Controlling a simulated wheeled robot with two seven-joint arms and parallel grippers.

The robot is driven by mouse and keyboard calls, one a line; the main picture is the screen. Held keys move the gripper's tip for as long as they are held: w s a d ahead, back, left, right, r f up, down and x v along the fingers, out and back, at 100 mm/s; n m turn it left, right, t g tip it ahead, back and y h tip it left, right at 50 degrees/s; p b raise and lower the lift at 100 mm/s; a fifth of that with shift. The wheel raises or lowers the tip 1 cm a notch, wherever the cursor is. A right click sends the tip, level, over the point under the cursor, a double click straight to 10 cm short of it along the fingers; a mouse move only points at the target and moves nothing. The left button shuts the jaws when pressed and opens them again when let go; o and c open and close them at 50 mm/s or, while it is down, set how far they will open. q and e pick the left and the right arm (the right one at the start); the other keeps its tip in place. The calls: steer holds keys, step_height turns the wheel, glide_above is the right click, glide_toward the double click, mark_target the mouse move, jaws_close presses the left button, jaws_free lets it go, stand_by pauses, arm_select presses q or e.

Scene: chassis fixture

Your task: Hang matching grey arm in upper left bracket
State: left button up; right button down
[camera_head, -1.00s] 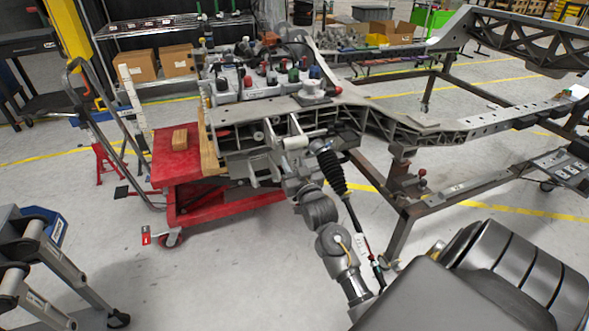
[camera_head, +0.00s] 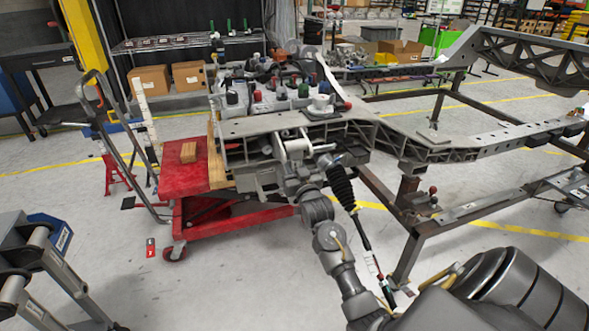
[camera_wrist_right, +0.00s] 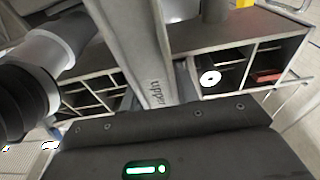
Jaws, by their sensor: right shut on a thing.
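My right gripper (camera_head: 297,180) is at the front end of the chassis frame, just below the silver-grey bracket area (camera_head: 262,180). It is shut on the grey arm (camera_head: 297,146), a light metal link seen small against the frame end. In the right wrist view the grey arm (camera_wrist_right: 140,60) rises from above the gripper body and carries the lettering "upper". Whether the arm touches or sits in the bracket cannot be told. The fingertips are hidden in the wrist view. My left gripper is not in view.
A black ribbed boot (camera_head: 342,187) with a rod hangs close beside my right wrist.

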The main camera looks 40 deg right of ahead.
steer(key=shift+r, duration=0.1)
stand_by(0.3)
steer(key=shift+r, duration=0.1)
steer(key=shift+p, duration=0.4)
steer(key=shift+p, duration=0.6)
stand_by(0.7)
steer(key=shift+f+b, duration=0.3)
steer(key=shift+f, duration=0.25)
steer(key=shift+f, duration=0.25)
steer(key=shift+d+f, duration=0.1)
steer(key=shift+f, duration=0.15)
steer(key=shift+r, duration=0.1)
